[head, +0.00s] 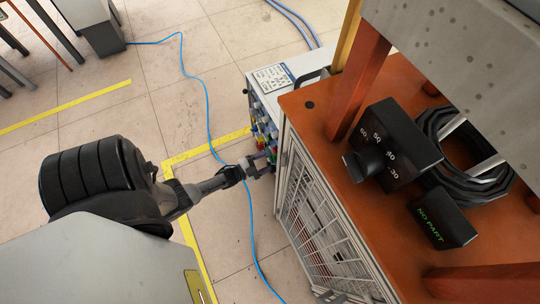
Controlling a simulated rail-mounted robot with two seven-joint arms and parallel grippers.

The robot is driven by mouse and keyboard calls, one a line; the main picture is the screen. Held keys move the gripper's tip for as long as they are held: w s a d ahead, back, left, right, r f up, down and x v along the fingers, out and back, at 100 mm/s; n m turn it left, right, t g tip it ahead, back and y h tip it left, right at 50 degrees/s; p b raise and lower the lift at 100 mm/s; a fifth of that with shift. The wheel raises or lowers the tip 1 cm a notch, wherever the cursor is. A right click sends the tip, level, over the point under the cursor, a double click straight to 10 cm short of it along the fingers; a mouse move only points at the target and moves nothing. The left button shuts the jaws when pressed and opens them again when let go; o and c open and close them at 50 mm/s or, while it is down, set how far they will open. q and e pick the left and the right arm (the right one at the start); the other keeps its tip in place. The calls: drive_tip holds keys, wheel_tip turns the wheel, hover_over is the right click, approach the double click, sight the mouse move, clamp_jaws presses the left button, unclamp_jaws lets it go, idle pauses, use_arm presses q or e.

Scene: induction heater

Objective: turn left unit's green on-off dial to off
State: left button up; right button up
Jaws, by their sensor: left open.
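A grey-white unit (292,69) stands against the far left side of the orange-topped bench. Its front panel (251,103) faces left and carries several small coloured knobs and plugs, seen at a steep angle. Green parts show low on the panel, close to my gripper, but I cannot tell which one is the on-off dial or how it is turned. My left gripper (262,166) is open, just in front of the lower part of the panel. I cannot tell whether its fingertips touch anything. My right gripper is not in view.
The orange bench top (312,104) carries a black dial box (402,140), a coil of black cable (474,180) and a black display reading "NO PART" (443,222). A mesh side (318,232) is below. A blue cable (209,110) runs along the tiled floor, which is mostly free.

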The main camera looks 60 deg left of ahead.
use_arm(q)
drive_tip(key=s+p, duration=0.1)
drive_tip(key=s, duration=0.9)
drive_tip(key=shift+s+p, duration=0.25)
drive_tip(key=shift+p, duration=0.15)
